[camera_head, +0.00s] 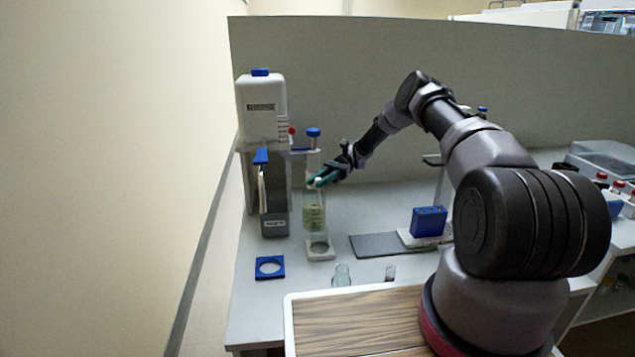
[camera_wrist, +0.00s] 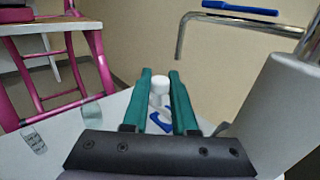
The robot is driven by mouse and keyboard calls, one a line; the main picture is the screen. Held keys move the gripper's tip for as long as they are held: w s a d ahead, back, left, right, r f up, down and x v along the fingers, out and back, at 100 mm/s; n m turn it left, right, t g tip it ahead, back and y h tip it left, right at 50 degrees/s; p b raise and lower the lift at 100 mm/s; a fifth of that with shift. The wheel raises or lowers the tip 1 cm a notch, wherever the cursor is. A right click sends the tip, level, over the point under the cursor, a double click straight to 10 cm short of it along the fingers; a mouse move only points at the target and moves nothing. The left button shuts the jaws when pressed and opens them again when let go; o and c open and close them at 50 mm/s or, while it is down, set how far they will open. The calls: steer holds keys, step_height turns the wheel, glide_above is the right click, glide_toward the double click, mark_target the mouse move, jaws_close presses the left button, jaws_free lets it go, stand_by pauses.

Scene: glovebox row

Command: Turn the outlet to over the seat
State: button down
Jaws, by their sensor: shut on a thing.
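My gripper (camera_head: 319,181) is shut on a small white cap (camera_wrist: 160,85) between its green fingers. In the head view it is just above a clear vessel of yellowish liquid (camera_head: 313,212); I cannot tell whether cap and vessel are one piece. A white ring seat (camera_head: 320,247) is just below the vessel, and a blue ring (camera_head: 270,267) lies front left. The likely outlet is a bent metal pipe (camera_wrist: 182,42) under a blue bar (camera_wrist: 240,8), upper right in the wrist view. The dispenser has a white bottle (camera_head: 261,108) and blue lever (camera_head: 261,156).
Two small glass jars (camera_head: 342,275) (camera_head: 390,273) stand near the front. A blue block (camera_head: 428,221) on a white base and a grey plate (camera_head: 380,245) are to the right. A grey cylinder (camera_wrist: 268,115) is close on the right in the wrist view.

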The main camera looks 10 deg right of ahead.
steer(key=shift+d, duration=0.1)
steer(key=c, duration=0.7)
jaws_free()
steer(key=v, duration=0.7)
steer(key=shift+w+d, duration=0.15)
steer(key=shift+w, duration=0.05)
steer(key=shift+r, duration=0.1)
steer(key=s+r+n+t+h, duration=0.35)
steer(key=s+r+h, duration=0.2)
steer(key=r, duration=0.75)
steer(key=s+r+n+t+h, duration=0.2)
steer(key=s+r+t+h, duration=0.35)
steer(key=r, duration=0.75)
steer(key=s+d+r+t, duration=0.2)
steer(key=s+r+t, duration=0.1)
steer(key=s, duration=0.5)
steer(key=s+d+r+t, duration=0.2)
steer(key=s+d+t, duration=0.1)
steer(key=s, duration=0.4)
steer(key=s+d+r+t, duration=0.2)
steer(key=s+t, duration=0.3)
steer(key=s, duration=0.3)
steer(key=shift+s+d+r+m, duration=0.25)
steer(key=shift+r+m, duration=0.2)
steer(key=shift+r, duration=0.35)
